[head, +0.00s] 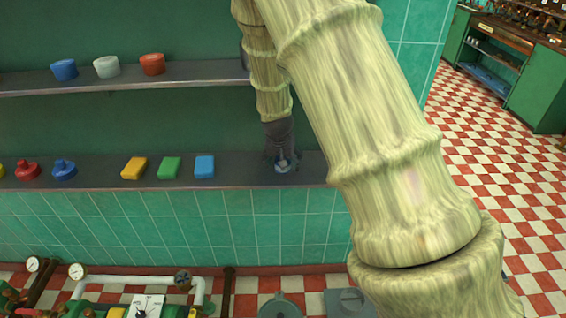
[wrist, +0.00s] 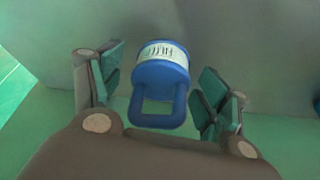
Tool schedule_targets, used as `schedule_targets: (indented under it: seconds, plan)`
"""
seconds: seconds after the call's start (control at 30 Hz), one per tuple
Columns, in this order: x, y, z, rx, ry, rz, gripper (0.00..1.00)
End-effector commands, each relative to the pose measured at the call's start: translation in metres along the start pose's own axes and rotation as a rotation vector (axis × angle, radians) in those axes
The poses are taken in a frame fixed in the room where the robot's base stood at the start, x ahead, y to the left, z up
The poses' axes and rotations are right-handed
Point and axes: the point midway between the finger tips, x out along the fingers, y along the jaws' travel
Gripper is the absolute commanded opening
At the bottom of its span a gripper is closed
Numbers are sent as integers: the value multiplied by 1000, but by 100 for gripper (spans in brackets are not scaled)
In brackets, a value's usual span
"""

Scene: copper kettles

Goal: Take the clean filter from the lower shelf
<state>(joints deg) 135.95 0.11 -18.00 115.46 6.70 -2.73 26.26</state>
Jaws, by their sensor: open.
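The filter (wrist: 160,68) is a blue cylinder with a white printed band and a blue loop handle. In the wrist view it is between the two fingers of my gripper (wrist: 163,92), with a visible gap on each side. The handle points toward my palm. My gripper is open and holds nothing. In the head view my gripper (head: 281,152) points down at the right part of the lower shelf (head: 235,172). There the filter is mostly hidden by my gripper, and only a small pale-blue bit (head: 283,165) shows.
On the lower shelf, left of my gripper, are a blue block (head: 204,166), a green block (head: 169,167), a yellow block (head: 133,168), and blue (head: 63,170) and red (head: 27,169) knob-like pieces. The upper shelf (head: 190,75) overhangs with several round pots. White pipes (head: 130,281) run below.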

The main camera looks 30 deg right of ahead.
Motion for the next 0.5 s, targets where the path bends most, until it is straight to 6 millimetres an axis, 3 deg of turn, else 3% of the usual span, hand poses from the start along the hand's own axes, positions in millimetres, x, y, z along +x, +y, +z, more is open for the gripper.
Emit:
schedule_targets:
  seconds: [0.17,0.43,0.5]
  plan:
    - [0,0,0,0,0,0,76]
    - [0,0,0,0,0,0,28]
    - [0,0,0,0,0,0,25]
